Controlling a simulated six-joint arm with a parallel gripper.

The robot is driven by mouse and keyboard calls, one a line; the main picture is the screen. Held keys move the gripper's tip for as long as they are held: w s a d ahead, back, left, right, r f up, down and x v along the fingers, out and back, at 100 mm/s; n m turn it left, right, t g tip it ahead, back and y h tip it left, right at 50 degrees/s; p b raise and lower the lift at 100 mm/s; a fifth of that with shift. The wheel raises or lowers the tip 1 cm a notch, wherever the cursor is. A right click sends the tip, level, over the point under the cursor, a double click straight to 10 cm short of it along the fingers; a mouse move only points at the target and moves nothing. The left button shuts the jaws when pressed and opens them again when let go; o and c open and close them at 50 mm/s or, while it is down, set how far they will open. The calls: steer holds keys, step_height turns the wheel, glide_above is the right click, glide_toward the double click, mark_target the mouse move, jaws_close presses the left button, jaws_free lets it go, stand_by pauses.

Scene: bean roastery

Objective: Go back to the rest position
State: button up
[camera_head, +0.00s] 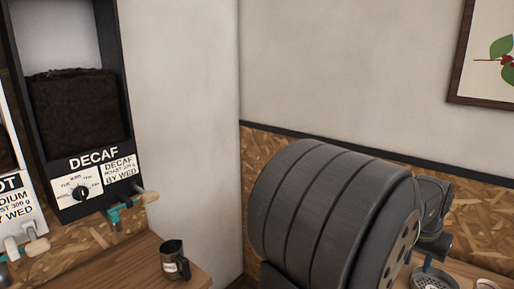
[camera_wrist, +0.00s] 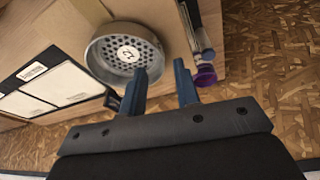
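My gripper (camera_wrist: 160,68) shows in the wrist view with its two blue fingers spread apart and nothing between them. Its fingertips are near the rim of a round metal pan with a perforated bottom and a white numbered label (camera_wrist: 126,52); I cannot tell whether they touch it. In the head view, part of a dark arm link shows at the right, and the fingers cannot be made out there.
A DECAF bean dispenser (camera_head: 88,165) hangs at left. A dark labelled mug (camera_head: 173,262) stands on the wooden counter (camera_head: 196,280). A large dark ribbed drum-like body (camera_head: 325,215) blocks the middle right. A purple-ended item (camera_wrist: 205,74) lies beside the pan.

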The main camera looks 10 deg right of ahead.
mark_target(414, 274)
steer(key=w+v, duration=0.1)
steer(key=v, duration=0.6)
steer(key=x, duration=0.8)
steer(key=s+x, duration=0.1)
steer(key=x, duration=0.2)
steer(key=shift+f, duration=0.45)
steer(key=r, duration=0.3)
steer(key=s+r, duration=0.1)
steer(key=r, duration=0.1)
steer(key=shift+d+r, duration=0.15)
steer(key=shift+r, duration=0.05)
steer(key=s+r, duration=0.6)
steer(key=s, duration=0.4)
steer(key=w+d+f, duration=0.7)
steer(key=w+d, duration=0.1)
steer(key=d, duration=0.3)
steer(key=w+d+f, duration=0.8)
steer(key=d, duration=0.4)
steer(key=shift+w+d, duration=0.3)
